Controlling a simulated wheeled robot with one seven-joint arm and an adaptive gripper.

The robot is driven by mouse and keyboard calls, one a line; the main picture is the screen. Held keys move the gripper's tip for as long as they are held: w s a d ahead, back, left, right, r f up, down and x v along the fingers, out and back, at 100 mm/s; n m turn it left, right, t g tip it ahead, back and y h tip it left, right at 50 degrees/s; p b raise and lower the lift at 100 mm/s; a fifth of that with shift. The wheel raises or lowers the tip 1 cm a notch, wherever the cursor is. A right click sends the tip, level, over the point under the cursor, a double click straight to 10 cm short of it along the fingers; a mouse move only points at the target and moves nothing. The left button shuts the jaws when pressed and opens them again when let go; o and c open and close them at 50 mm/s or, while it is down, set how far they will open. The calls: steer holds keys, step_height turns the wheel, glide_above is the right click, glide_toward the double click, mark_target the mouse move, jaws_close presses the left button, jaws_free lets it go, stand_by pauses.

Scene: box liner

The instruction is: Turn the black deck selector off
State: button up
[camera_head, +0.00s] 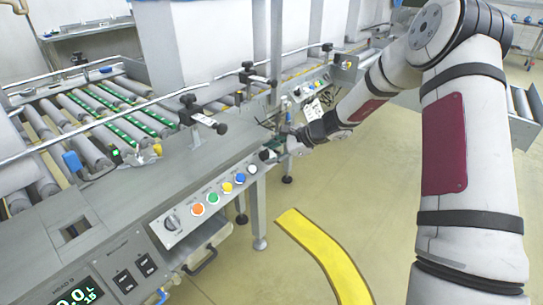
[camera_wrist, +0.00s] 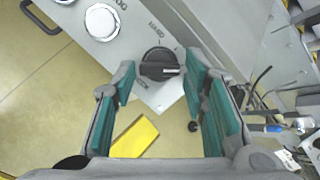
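The black deck selector (camera_wrist: 160,65) is a round knob with a raised grip bar, on the grey panel's end in the wrist view. Its bar lies roughly sideways in that picture, with a printed label beside it. In the head view, a black knob (camera_head: 265,155) shows at the panel's far end, close to my gripper (camera_head: 275,146). In the wrist view, my gripper (camera_wrist: 158,72) is open, with one teal-padded finger on each side of the knob. I cannot tell whether either fingertip touches it.
A roller conveyor (camera_head: 95,115) lies behind. Floor beside the yellow strip (camera_head: 325,260) is clear.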

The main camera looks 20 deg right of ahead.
steer(key=shift+w+a+f, duration=0.1)
steer(key=shift+a+f, duration=0.05)
steer(key=c, duration=0.9)
steer(key=shift+o, duration=0.2)
steer(key=shift+n, duration=0.3)
steer(key=n+g+b, duration=0.1)
steer(key=n, duration=0.3)
steer(key=shift+w+n, duration=0.1)
steer(key=shift+n, duration=0.2)
steer(key=shift+n+g+h+b, duration=0.3)
steer(key=shift+n+g+b, duration=0.15)
steer(key=shift+n, duration=1.45)
